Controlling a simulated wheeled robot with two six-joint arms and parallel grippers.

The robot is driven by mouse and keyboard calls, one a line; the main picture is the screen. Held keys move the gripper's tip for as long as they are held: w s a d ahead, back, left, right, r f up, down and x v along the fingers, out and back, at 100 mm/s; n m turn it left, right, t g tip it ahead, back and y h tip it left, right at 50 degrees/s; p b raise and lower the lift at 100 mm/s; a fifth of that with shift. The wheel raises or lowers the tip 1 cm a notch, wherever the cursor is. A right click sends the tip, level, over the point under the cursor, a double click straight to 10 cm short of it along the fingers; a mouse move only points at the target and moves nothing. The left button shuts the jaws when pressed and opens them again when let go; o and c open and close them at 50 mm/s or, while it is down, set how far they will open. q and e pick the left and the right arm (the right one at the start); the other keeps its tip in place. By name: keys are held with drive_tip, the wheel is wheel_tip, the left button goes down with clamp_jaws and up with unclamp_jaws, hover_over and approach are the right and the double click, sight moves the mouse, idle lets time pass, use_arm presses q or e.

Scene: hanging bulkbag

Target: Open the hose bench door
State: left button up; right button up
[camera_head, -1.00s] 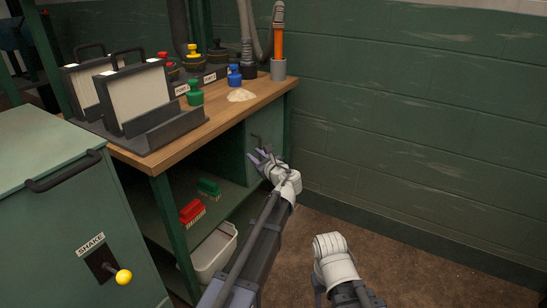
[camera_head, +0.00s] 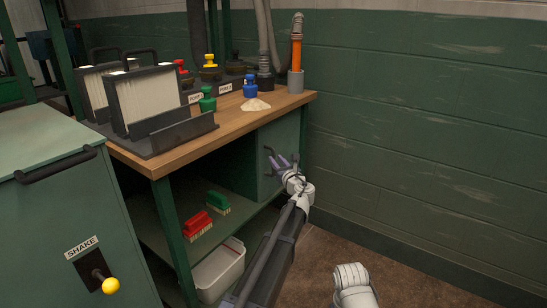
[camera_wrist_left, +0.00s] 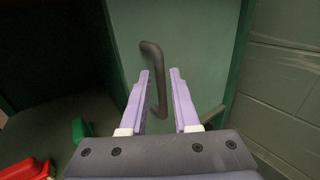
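The hose bench door (camera_head: 278,145) is a green panel under the right end of the wooden-topped bench. It looks closed. Its dark bar handle (camera_head: 268,152) stands upright on the panel. My left gripper (camera_head: 283,160) is at the door, with pale purple fingers pointing toward the handle. In the left wrist view, the fingers (camera_wrist_left: 160,72) are spread apart, and the handle (camera_wrist_left: 154,62) shows between them, nearer the left finger. I cannot tell whether they touch it. Of my right arm, only a white wrist part shows at the bottom; its fingers are out of sight.
The bench top (camera_head: 190,150) holds filter panels, coloured plugs, a pale powder heap (camera_head: 256,105) and an orange hose end (camera_head: 297,50). Red (camera_head: 197,224) and green brushes lie on the shelf, above a white bin (camera_head: 218,272). A green wall (camera_head: 420,130) stands close on the right.

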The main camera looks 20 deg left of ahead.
sight(274, 157)
use_arm(q)
drive_tip(key=x, duration=0.4)
clamp_jaws()
idle(1.4)
